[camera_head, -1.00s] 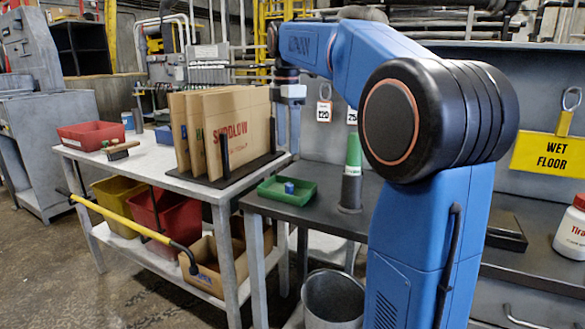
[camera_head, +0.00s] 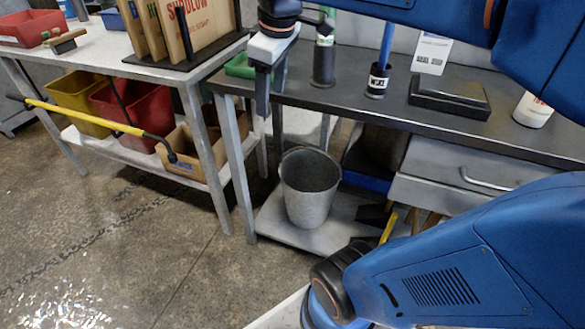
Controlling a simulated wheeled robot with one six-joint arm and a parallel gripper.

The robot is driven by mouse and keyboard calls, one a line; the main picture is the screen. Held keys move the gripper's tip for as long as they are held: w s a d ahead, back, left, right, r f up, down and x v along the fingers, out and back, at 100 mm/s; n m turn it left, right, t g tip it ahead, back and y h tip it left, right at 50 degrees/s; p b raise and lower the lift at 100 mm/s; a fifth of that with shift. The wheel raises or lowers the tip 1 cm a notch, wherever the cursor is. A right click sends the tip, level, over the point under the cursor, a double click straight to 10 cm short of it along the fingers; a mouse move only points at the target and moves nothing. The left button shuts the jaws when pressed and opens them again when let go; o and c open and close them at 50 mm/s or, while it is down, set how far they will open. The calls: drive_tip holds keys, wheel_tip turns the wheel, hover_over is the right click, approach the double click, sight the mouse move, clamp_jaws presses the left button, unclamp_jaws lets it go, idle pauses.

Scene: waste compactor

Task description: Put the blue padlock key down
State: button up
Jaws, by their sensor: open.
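My gripper (camera_head: 268,88) points down at the left end of the dark bench, open, with its fingers in front of the green tray (camera_head: 239,66). I see nothing held between the fingers. I cannot make out a blue padlock key in the current view. The gripper covers part of the green tray, so its contents are partly hidden.
The dark bench (camera_head: 385,107) also holds a dark cylinder (camera_head: 323,62), a pen-like blue rod in a cup (camera_head: 377,80), a black pad (camera_head: 450,95) and a white bottle (camera_head: 532,110). A metal bucket (camera_head: 309,190) stands on the lower shelf. A yellow-handled bar (camera_head: 80,117) crosses the left table's front.

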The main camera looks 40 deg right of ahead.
drive_tip(key=s+a+f+m+t, duration=0.1)
drive_tip(key=s+a+f+m, duration=0.1)
drive_tip(key=s+f+m, duration=0.4)
drive_tip(key=s+f, duration=0.5)
drive_tip(key=f, duration=0.3)
drive_tip(key=shift+s+a+m+t, duration=0.2)
drive_tip(key=shift+m+t, duration=0.1)
drive_tip(key=shift+t, duration=0.1)
